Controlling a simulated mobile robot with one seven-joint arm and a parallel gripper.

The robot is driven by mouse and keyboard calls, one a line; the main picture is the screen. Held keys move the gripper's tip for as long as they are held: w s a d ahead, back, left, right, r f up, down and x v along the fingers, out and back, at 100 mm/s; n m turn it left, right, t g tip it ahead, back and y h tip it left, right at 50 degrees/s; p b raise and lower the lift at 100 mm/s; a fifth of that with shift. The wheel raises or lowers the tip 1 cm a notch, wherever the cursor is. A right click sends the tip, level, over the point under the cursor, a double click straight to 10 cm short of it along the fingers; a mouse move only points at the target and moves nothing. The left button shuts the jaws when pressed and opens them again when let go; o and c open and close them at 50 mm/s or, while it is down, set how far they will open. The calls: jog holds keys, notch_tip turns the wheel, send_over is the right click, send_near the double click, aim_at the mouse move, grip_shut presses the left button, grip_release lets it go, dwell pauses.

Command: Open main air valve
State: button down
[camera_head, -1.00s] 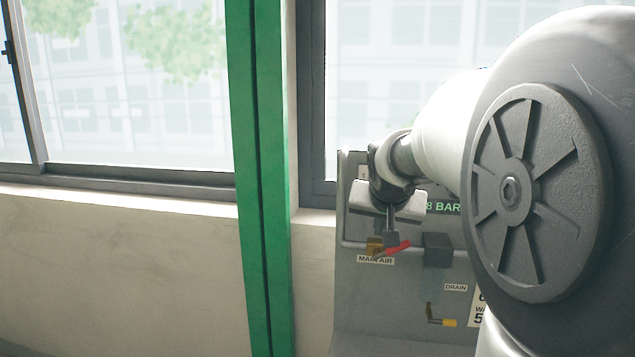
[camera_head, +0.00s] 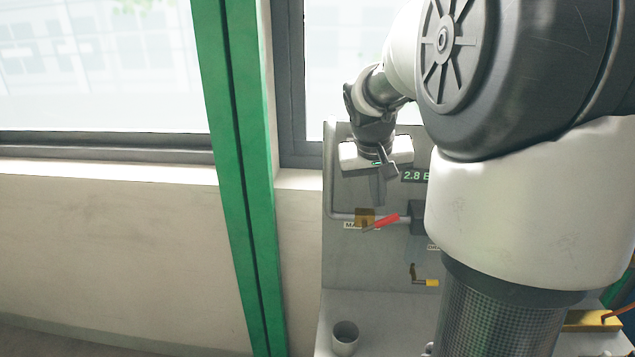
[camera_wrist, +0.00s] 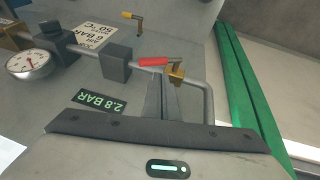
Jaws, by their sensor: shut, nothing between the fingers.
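The main air valve has a brass body (camera_head: 364,215) on a grey pipe and a red lever handle (camera_head: 386,221). In the head view the lever slants up to the right, across part of the label below the body. The wrist view shows the red lever (camera_wrist: 152,61) and brass body (camera_wrist: 177,72) just beyond my fingertips. My gripper (camera_head: 381,203) is shut and empty, pointing down just above the lever in the head view. Its closed fingers also show in the wrist view (camera_wrist: 160,80). A small gap seems to separate them from the lever; contact is hard to judge.
A dark block (camera_head: 417,215) sits on the pipe right of the valve. A yellow-handled drain valve (camera_head: 428,282) is below. The pressure display (camera_wrist: 98,101) reads 2.8 BAR. A round gauge (camera_wrist: 28,64) is at left. A green post (camera_head: 235,170) stands left of the panel.

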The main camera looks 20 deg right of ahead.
aim_at(388, 218)
jog(key=shift+d+f, duration=0.4)
jog(key=shift+f, duration=0.3)
jog(key=shift+d+f, duration=0.35)
jog(key=shift+f, duration=0.3)
jog(key=shift+d+f, duration=0.4)
jog(key=shift+f, duration=0.3)
jog(key=shift+s+d+f, duration=0.1)
jog(key=shift+d+f, duration=0.15)
jog(key=shift+d, duration=0.05)
jog(key=shift+s+d+f+b, duration=0.3)
jog(key=shift+d+f+b, duration=0.3)
jog(key=shift+b, duration=0.15)
jog(key=shift+s+d+f+b, duration=0.25)
jog(key=shift+d+f+b, duration=0.3)
jog(key=shift+b, duration=0.2)
jog(key=shift+f, duration=0.1)
